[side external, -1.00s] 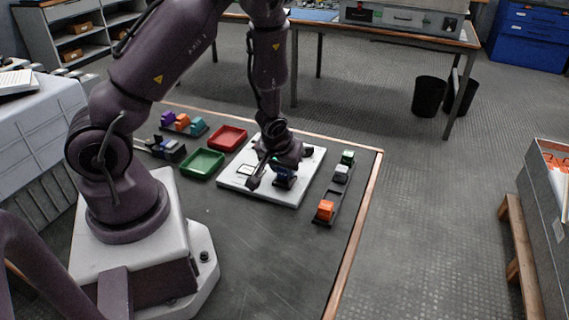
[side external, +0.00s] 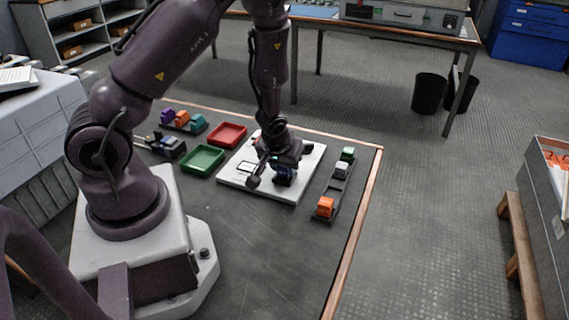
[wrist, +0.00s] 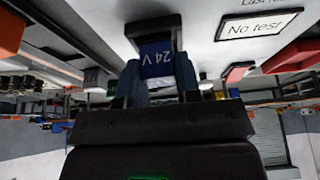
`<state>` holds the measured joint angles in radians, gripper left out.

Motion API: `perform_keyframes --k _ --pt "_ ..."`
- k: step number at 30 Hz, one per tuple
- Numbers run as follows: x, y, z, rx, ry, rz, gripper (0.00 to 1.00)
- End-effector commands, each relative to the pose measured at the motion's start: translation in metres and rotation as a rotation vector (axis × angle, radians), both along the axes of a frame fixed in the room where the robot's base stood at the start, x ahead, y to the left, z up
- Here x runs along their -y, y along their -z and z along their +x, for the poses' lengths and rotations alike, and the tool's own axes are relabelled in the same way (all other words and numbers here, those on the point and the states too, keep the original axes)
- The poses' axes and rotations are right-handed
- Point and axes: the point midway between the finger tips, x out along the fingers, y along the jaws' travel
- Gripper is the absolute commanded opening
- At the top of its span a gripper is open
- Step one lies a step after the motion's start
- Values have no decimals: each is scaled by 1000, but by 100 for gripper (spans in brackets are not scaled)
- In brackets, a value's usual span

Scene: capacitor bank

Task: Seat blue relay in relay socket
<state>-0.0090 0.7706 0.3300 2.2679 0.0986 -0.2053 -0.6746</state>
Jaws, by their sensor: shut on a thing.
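The blue relay (wrist: 157,60), marked 24 V, is held between the two fingers of my gripper (wrist: 158,85) in the wrist view. Its far end meets a dark socket-like frame (wrist: 131,35) on the white panel; I cannot tell how deep it sits. In the side view my gripper (side external: 284,162) is low over the white board (side external: 233,182), with the blue relay (side external: 284,178) beneath it, mostly covered by the gripper. The socket is hidden there.
A black rail (side external: 333,190) with a green and an orange block (side external: 325,207) lies right of the board. A green tray (side external: 202,160) and a red tray (side external: 227,134) lie to its left. Several coloured blocks (side external: 183,118) stand behind. The front of the table is clear.

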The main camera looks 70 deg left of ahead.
Motion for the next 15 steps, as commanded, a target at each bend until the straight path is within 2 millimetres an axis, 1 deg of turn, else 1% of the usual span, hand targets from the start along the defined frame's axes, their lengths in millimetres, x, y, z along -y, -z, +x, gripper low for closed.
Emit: perform_keyframes --k 15 --pt "0 4 0 0 1 0 8"
